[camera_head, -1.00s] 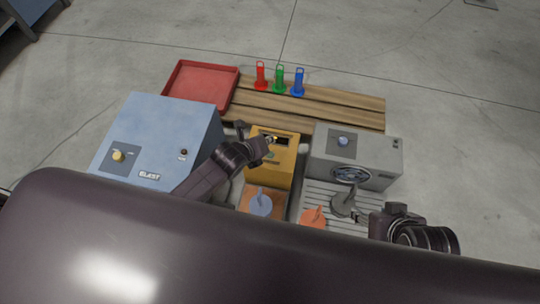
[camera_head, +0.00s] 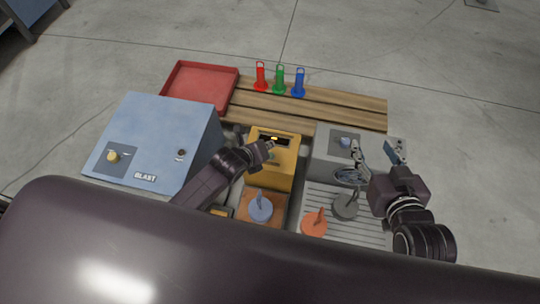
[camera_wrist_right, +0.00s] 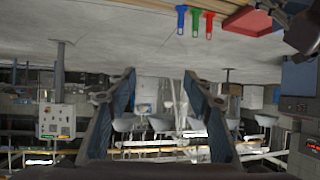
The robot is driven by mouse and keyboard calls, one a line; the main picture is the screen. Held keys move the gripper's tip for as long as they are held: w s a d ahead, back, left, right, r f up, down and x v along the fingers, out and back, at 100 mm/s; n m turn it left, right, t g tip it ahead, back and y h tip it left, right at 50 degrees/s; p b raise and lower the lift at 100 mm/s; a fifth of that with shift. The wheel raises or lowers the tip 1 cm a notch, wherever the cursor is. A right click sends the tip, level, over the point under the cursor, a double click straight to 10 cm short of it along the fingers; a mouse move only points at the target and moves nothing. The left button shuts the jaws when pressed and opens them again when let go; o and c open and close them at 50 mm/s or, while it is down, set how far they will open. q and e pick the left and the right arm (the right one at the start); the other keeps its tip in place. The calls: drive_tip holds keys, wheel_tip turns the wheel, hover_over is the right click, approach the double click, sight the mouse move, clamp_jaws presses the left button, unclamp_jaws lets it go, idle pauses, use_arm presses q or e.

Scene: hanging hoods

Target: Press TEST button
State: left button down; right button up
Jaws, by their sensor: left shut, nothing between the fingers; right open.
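A yellow box (camera_head: 284,165) with a dark panel on its upper face stands in the middle of the head view; a small bright yellow spot shows on the panel. My left gripper (camera_head: 269,145) is shut and empty, its tip over the panel of the yellow box. Whether it touches is unclear. The lettering on the yellow box is too small to read, and I cannot make out a TEST button. My right gripper (camera_head: 376,149) is open and empty, above the right part of the grey box (camera_head: 322,160). In the right wrist view, its two fingers (camera_wrist_right: 158,80) stand apart.
A blue box marked BLAST (camera_head: 160,135) with a yellow knob stands left. A red tray (camera_head: 200,85) and red (camera_head: 261,78), green (camera_head: 279,79) and blue (camera_head: 298,82) handled pieces are behind. Blue-grey (camera_head: 261,208), orange (camera_head: 314,226) and dark grey (camera_head: 346,207) handled discs stand in front.

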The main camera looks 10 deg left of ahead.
use_arm(q)
wheel_tip(320, 180, down, 3)
drive_tip(key=shift+f+b, duration=0.1)
drive_tip(key=shift+b, duration=1)
drive_tip(key=shift+f, duration=0.25)
use_arm(e)
drive_tip(key=w+a+r+t+y, duration=0.2)
drive_tip(key=r+t, duration=0.4)
drive_tip(key=r, duration=0.7)
drive_tip(key=shift+w+a+r+t, duration=0.2)
drive_tip(key=shift+w+a+t, duration=0.15)
drive_tip(key=shift+w, duration=0.3)
use_arm(q)
drive_tip(key=shift+f, duration=0.1)
drive_tip(key=shift+f, duration=0.3)
